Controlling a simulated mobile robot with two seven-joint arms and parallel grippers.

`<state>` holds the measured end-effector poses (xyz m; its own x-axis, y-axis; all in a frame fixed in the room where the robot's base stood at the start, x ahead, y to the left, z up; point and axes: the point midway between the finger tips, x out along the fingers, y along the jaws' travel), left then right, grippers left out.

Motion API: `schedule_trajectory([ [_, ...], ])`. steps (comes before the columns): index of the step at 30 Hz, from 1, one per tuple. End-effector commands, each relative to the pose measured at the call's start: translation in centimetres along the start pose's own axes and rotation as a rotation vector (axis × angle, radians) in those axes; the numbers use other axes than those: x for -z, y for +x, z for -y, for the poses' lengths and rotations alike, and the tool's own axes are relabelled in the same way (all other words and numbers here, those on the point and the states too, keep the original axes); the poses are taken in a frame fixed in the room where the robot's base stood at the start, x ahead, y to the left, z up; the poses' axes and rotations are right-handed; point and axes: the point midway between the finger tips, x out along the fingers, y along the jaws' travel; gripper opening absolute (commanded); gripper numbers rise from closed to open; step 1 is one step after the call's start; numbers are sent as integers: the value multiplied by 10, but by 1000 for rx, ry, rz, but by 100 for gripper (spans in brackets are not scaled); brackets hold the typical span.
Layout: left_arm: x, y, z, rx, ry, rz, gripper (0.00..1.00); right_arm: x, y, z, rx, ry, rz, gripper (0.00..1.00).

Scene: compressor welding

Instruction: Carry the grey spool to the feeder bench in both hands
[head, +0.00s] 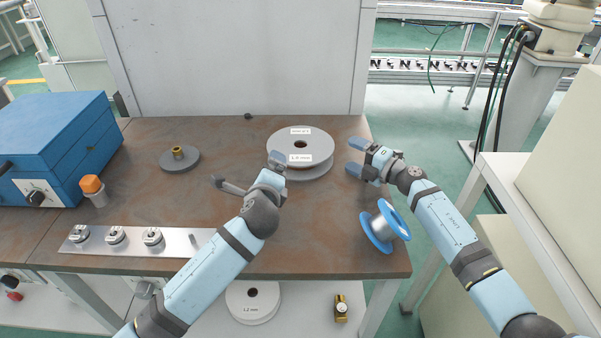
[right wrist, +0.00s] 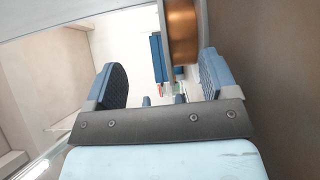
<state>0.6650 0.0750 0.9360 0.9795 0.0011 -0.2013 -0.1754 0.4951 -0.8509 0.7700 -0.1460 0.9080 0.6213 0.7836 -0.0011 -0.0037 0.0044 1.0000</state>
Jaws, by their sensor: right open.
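A grey spool (head: 316,146) with two white labels and a dark centre hole lies flat near the back right of the brown bench (head: 320,235). My left gripper (head: 248,172) is at its front left, fingers spread; one fingertip overlaps the spool's edge in the head view, and I cannot tell if it touches. My right gripper (head: 353,156) is open just right of the spool, apart from it. In the right wrist view, the spool's copper winding (right wrist: 182,35) shows ahead, by the right-hand finger of my right gripper (right wrist: 155,80). I cannot tell which surface is the feeder bench.
A blue-flanged spool (head: 384,228) stands at the bench's right front. A dark disc (head: 179,159), a blue box (head: 60,145) and a metal strip with several fittings (head: 190,241) are on the left. Another pale spool (head: 252,302) lies below. A white panel (head: 230,60) stands behind.

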Motion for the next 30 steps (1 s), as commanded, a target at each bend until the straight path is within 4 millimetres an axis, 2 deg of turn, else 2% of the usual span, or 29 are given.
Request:
schedule_trajectory([
  [3, -1, 0, 1, 0, 0, 0, 94, 0, -21, -5, -3, -5, 0, 79],
  [9, -1, 0, 1, 0, 0, 0, 94, 1, -38, -9, -9, -6, 0, 79],
  [24, -1, 0, 2, 0, 0, 0, 94, 0, -40, -11, -10, -7, 0, 79],
  [26, -3, -1, 5, 0, 0, 0, 94, 0, -40, -15, -10, -7, 0, 79],
  [30, -14, -6, 25, 1, 0, 0, 94, 0, -40, -38, -11, -7, 0, 79],
])
